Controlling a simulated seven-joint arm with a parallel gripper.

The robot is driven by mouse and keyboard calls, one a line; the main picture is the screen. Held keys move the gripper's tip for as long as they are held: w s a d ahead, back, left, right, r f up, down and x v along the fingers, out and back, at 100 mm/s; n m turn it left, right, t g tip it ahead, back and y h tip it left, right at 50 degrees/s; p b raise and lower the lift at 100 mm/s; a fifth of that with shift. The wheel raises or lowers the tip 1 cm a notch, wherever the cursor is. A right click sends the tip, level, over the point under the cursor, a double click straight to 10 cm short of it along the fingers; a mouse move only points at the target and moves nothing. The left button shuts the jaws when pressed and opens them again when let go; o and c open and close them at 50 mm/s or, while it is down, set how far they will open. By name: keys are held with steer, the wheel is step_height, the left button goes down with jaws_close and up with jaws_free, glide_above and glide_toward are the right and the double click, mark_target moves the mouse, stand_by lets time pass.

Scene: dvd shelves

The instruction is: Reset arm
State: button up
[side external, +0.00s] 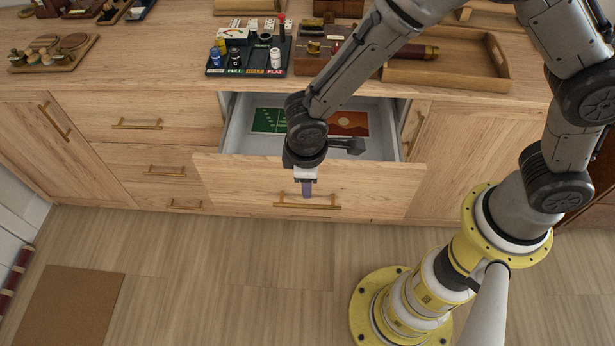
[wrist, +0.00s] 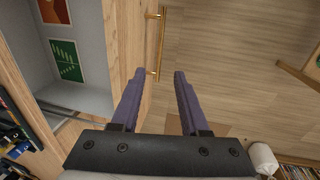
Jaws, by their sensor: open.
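My gripper (side external: 307,188) hangs in front of the open drawer (side external: 235,179), with its fingers pointing down close to the brass handle (side external: 324,206) on the drawer front. In the wrist view my gripper (wrist: 160,75) is open, with two purple fingers apart and nothing between them. The handle also shows in the wrist view (wrist: 162,45), beyond the left fingertip and apart from the fingers. Inside the drawer lie a green card (side external: 268,121) and an orange card (side external: 349,124). My arm hides part of the drawer's inside.
The wooden counter (side external: 150,60) above holds a black rack of small bottles (side external: 250,55), a wooden tray (side external: 490,75) and a board with small items (side external: 50,52). Closed drawers and cupboard doors flank the open drawer. The floor in front is clear, with a brown mat (side external: 70,305) at left.

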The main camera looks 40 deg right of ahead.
steer(key=w+d+r+m+t+y, duration=0.1)
steer(key=d+r+m+t, duration=0.15)
steer(key=d+r, duration=0.7)
steer(key=w+d+r+m+t, duration=0.1)
steer(key=d+r+m, duration=0.4)
steer(key=r, duration=0.7)
steer(key=s+d+r+m+t, duration=0.1)
steer(key=s+d+r+t, duration=0.1)
steer(key=s+d+r, duration=0.45)
steer(key=s+f+g, duration=0.1)
steer(key=s+f, duration=0.3)
steer(key=s, duration=0.7)
steer(key=shift+s+f+y, duration=0.3)
steer(key=shift+s, duration=0.1)
